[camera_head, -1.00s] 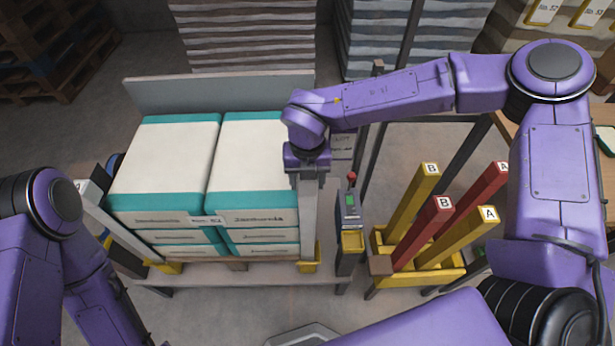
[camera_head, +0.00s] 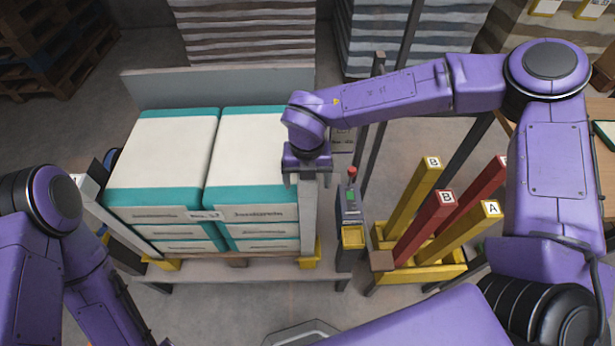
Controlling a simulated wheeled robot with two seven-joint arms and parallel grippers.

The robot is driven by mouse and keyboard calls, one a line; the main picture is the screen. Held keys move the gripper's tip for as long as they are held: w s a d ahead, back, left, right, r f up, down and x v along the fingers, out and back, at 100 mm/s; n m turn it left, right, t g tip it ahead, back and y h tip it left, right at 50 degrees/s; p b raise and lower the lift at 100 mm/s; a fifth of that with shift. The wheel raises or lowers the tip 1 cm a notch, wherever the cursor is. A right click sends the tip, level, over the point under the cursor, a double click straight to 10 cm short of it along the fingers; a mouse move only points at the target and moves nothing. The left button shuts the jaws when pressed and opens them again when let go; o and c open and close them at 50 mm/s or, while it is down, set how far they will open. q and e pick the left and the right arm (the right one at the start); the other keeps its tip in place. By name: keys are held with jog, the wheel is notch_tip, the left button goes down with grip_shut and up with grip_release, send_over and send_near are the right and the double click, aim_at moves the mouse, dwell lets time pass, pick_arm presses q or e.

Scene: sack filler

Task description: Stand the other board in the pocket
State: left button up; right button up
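A pale grey board (camera_head: 308,222) stands upright at the right side of the sack stack. Its foot is in a yellow pocket (camera_head: 310,256) at the platform's front right corner. My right gripper (camera_head: 307,181) is at the top of this board, its fingers apart on either side with small gaps. Another pale board (camera_head: 115,226) stands at the stack's left side, its foot by a yellow pocket (camera_head: 165,263); my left arm partly covers that side.
White and teal sacks (camera_head: 160,150) stand stacked in two columns between the boards, before a grey back panel (camera_head: 215,88). Right of them are a control post (camera_head: 350,205) and a yellow rack (camera_head: 425,270) with red and yellow lettered posts. Open floor lies in front.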

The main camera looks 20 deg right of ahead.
notch_tip(320, 180, up, 11)
jog(key=shift+f+b, duration=0.2)
jog(key=shift+b, duration=0.45)
